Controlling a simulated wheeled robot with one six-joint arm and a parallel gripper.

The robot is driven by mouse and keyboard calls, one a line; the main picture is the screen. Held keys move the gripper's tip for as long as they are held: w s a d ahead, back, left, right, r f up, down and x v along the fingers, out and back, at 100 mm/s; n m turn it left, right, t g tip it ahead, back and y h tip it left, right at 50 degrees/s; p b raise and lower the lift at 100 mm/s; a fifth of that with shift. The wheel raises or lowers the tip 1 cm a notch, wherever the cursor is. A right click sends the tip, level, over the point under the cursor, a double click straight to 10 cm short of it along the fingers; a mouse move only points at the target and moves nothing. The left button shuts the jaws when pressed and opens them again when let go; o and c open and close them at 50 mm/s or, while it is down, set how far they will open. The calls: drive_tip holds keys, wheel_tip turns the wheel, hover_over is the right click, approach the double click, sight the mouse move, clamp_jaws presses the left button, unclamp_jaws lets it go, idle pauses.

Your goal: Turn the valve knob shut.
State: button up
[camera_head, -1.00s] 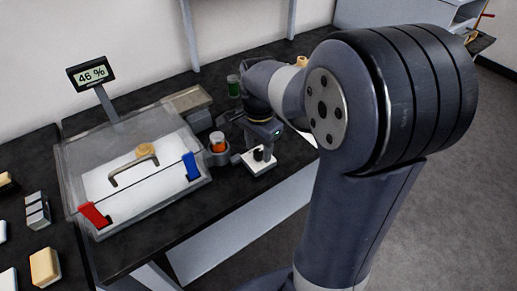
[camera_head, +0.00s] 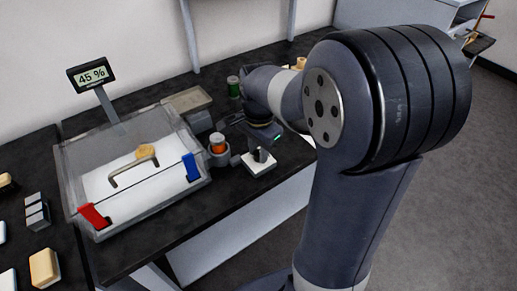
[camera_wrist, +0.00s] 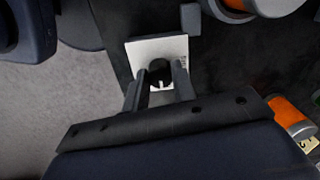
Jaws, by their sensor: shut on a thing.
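The valve knob is black with a pale pointer mark. In the wrist view the knob (camera_wrist: 160,70) sits on a white square plate (camera_wrist: 143,48), between the two fingers of my gripper (camera_wrist: 160,76). My gripper is shut on the knob, one finger on each side. In the head view the plate (camera_head: 262,168) lies near the front edge of the dark bench, with the dark knob (camera_head: 261,155) on it below my wrist. My fingertips are hard to make out there.
A clear-lidded box (camera_head: 135,185) with red and blue latches stands left of the plate. A display (camera_head: 91,75) behind it reads 45 %. An orange jar (camera_head: 217,143) in a grey holder is close to my gripper. A green jar (camera_head: 234,87) stands farther back.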

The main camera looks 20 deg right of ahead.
drive_tip(key=shift+n, duration=0.4)
drive_tip(key=n+p, duration=0.1)
drive_tip(key=n, duration=0.3)
drive_tip(key=shift+r+p, duration=0.1)
drive_tip(key=shift+p, duration=0.3)
drive_tip(key=n+p, duration=0.1)
drive_tip(key=n, duration=0.3)
drive_tip(key=n+p, duration=0.1)
drive_tip(key=n, duration=0.4)
drive_tip(key=shift+n, duration=2)
drive_tip(key=o, duration=1)
drive_tip(key=shift+p, duration=0.3)
